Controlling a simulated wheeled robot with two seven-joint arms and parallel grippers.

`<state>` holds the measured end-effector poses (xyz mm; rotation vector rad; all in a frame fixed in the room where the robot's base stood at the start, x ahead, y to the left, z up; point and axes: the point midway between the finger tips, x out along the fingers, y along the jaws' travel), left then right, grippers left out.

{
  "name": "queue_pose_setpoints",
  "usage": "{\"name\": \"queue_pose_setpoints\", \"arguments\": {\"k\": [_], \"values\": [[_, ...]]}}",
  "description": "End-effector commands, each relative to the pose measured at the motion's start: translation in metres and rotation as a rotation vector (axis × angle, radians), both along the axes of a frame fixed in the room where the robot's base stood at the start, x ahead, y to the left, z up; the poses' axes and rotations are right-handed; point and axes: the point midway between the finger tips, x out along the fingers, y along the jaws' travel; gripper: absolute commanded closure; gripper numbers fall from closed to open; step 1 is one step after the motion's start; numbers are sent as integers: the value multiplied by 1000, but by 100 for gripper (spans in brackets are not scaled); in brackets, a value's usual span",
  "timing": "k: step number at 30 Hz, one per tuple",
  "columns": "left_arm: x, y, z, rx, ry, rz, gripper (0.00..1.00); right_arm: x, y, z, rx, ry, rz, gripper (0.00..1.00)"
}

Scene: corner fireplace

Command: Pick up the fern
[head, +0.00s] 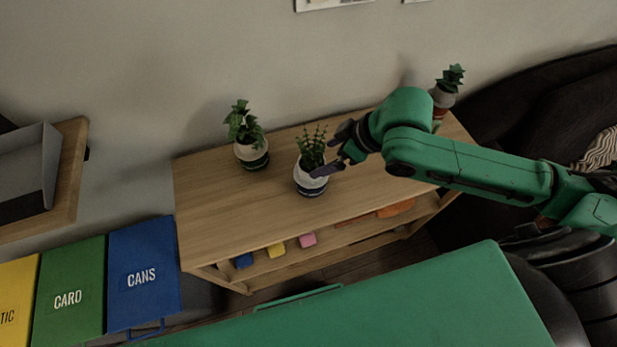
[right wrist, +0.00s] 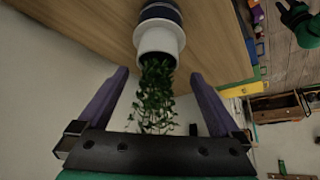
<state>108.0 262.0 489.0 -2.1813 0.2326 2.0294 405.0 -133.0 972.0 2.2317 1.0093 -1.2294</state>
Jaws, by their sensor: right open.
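Three potted plants stand on a wooden shelf unit (head: 215,215) in the head view. The middle plant, with thin stems and small leaves, looks like the fern (head: 311,150); its white pot (head: 311,182) has a dark band. My right gripper (head: 342,160) is at the fern's right side, near the pot rim. In the right wrist view the fern's leaves (right wrist: 156,95) lie between the open fingers of the right gripper (right wrist: 160,74), with its pot (right wrist: 158,40) beyond the fingertips. A dark and green part at that view's top right looks like my left gripper (right wrist: 290,14), too small to read.
A leafy plant (head: 250,152) stands to the left and another plant (head: 443,92) behind my right arm. Coloured blocks (head: 276,250) lie on the lower shelf. A blue bin (head: 143,272) marked CANS stands at left; a dark sofa (head: 530,110) is at right.

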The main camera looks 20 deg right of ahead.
Motion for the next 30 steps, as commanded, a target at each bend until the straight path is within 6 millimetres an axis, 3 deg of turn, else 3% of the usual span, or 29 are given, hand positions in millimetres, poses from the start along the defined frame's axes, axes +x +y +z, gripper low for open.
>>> {"name": "queue_pose_setpoints", "arguments": {"k": [4,10,17,25,30], "values": [[19,10,-5,12,-32,2,50,9,9,-12,4,2,0,0],[12,3,3,3,-21,5,50,24,22,-36,2,3,0,0],[9,-4,1,-7,-16,6,50,25,23,-40,-2,1,0,0],[7,-4,1,-6,-13,4,50,25,23,-40,-1,2,1,99],[7,-2,1,-3,-13,3,50,25,23,-39,0,0,0,100]]}}
